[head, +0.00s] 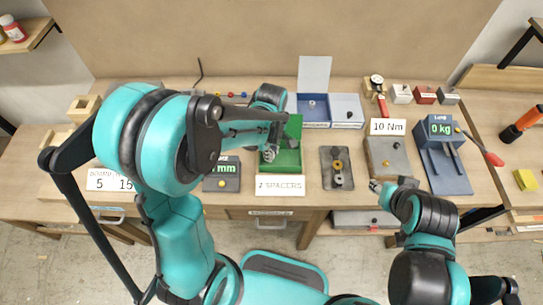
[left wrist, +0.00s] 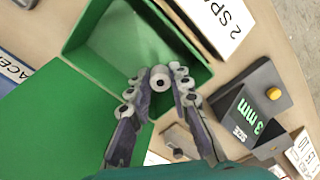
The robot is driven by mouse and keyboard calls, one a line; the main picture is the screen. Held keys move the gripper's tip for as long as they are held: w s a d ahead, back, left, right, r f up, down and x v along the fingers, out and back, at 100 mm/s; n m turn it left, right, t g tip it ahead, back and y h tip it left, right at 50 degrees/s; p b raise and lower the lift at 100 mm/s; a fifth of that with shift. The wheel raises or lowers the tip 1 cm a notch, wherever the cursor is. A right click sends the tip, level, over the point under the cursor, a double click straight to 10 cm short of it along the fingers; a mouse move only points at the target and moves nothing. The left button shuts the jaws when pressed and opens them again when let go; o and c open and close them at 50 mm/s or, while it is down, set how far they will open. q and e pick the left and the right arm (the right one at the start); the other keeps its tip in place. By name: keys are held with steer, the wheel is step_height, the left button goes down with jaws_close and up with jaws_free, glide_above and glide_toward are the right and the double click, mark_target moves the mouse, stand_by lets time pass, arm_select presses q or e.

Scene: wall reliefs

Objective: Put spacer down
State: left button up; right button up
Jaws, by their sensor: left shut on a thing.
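A pale grey spacer (left wrist: 160,78), a short cylinder with a dark hole, is held between the fingertips of my left gripper (left wrist: 159,82). In the head view the left gripper (head: 270,153) is over the left part of the open green box (head: 292,160). In the left wrist view the green box (left wrist: 85,42) opens behind the spacer, and its green lid (left wrist: 60,125) stands at the lower left. I cannot tell how high the spacer is above the box floor. My right gripper (head: 376,187) is over the table's front edge; its fingers are too small to read.
A "2 SPACERS" sign (head: 280,185) stands in front of the box. A black gauge reading 3 mm (left wrist: 250,110) is beside it. A dark plate with brass parts (head: 337,168) lies to the right, then a 10 Nm unit (head: 388,157) and a scale (head: 442,160). Blue and grey boxes stand behind.

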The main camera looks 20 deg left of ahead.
arm_select(q)
step_height(320, 180, down, 2)
steer(key=shift+w+f, duration=0.1)
steer(key=shift+f, duration=0.05)
steer(key=shift+f+b, duration=0.2)
steer(key=shift+b, duration=0.25)
steer(key=o, duration=0.7)
steer(key=shift+r, duration=0.1)
steer(key=shift+o, duration=0.2)
